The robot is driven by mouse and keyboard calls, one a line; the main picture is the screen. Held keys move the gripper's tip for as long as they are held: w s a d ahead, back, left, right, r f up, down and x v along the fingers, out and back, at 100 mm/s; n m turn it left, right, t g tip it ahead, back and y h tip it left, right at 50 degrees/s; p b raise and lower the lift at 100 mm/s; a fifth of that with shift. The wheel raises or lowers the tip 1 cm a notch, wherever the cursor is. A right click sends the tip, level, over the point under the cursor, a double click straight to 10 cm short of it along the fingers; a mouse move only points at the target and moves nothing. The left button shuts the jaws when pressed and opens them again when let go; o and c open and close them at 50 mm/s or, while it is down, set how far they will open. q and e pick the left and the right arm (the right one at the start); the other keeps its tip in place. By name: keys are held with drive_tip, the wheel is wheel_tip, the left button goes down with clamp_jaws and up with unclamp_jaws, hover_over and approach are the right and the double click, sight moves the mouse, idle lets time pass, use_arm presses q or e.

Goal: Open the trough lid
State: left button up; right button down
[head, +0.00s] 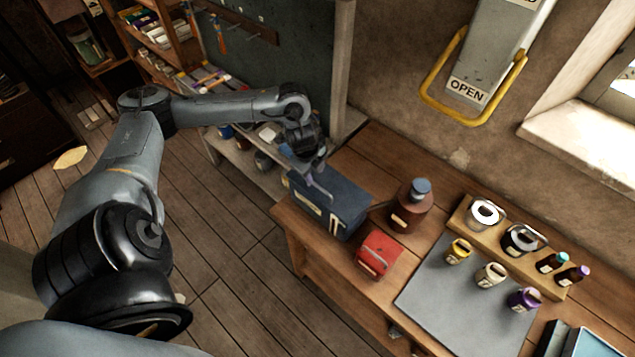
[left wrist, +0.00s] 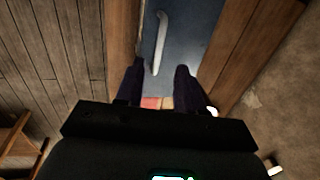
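A blue box (head: 345,208), which I take to be the trough, stands at the left end of the wooden table. Its top looks closed. In the left wrist view its blue top (left wrist: 190,30) carries a pale bar handle (left wrist: 161,42). My left gripper (head: 316,178) is over the box's far left end. In the left wrist view its two dark fingers (left wrist: 158,84) are spread apart with nothing clearly between them. The near end of the pale handle lies just beyond the fingertips; I cannot tell whether they touch the box. My right gripper is in neither view.
A red box (head: 378,255) and a brown jar with a blue cap (head: 410,207) stand close to the blue box. Several small bottles stand around a grey mat (head: 465,300). A wall panel marked OPEN has a yellow handle (head: 450,110). A shelf (head: 225,150) stands left of the table.

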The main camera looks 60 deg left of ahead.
sight(318, 186)
use_arm(q)
drive_tip(key=f, duration=0.2)
drive_tip(key=w+f, duration=0.1)
drive_tip(key=f, duration=0.4)
drive_tip(key=shift+w+a+f, duration=0.2)
drive_tip(key=shift+f, duration=0.05)
clamp_jaws()
